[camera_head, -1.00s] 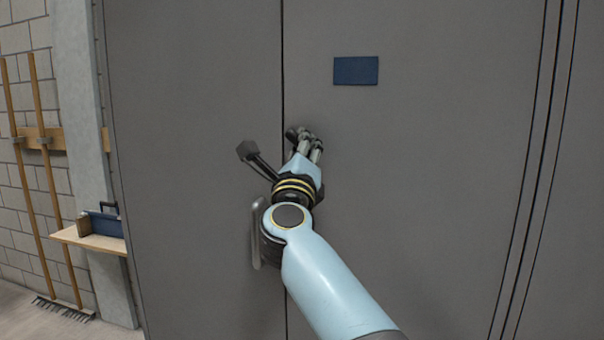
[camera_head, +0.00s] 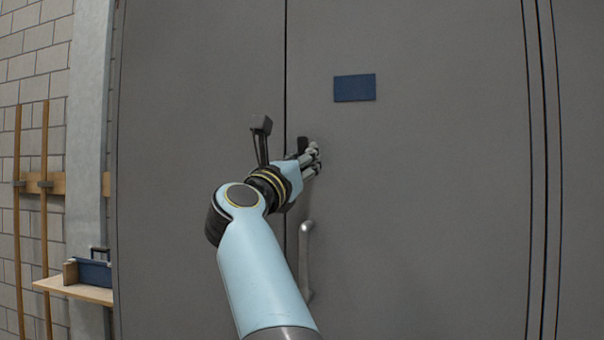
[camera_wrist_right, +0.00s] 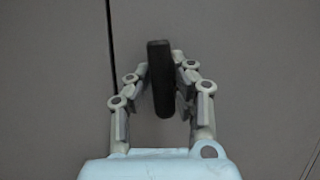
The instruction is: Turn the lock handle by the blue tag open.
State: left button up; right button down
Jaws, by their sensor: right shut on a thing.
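A blue tag (camera_head: 354,88) is fixed on the grey right-hand door (camera_head: 430,200), above my right gripper. The dark lock handle (camera_head: 302,145) lies just right of the door seam, partly hidden by the fingers in the head view. My right gripper (camera_head: 313,156) is shut on it. In the right wrist view the handle (camera_wrist_right: 160,78) stands nearly upright, slightly tilted, between the two fingers of the gripper (camera_wrist_right: 163,82). Its mounting on the door is hidden there. My left gripper is not in view.
A silver pull handle (camera_head: 306,260) is on the right-hand door, below the gripper and close beside my arm. At left, a wooden shelf (camera_head: 75,290) holds a blue box (camera_head: 95,272), and wooden poles (camera_head: 18,220) lean on the brick wall. The door around the tag is clear.

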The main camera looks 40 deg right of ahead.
jog(key=shift+m+g, duration=0.3)
jog(key=shift+m, duration=0.1)
jog(key=c, duration=1.2)
grip_release()
jog(key=shift+s+d, duration=0.15)
jog(key=shift+o, duration=0.2)
notch_tip(320, 180, up, 10)
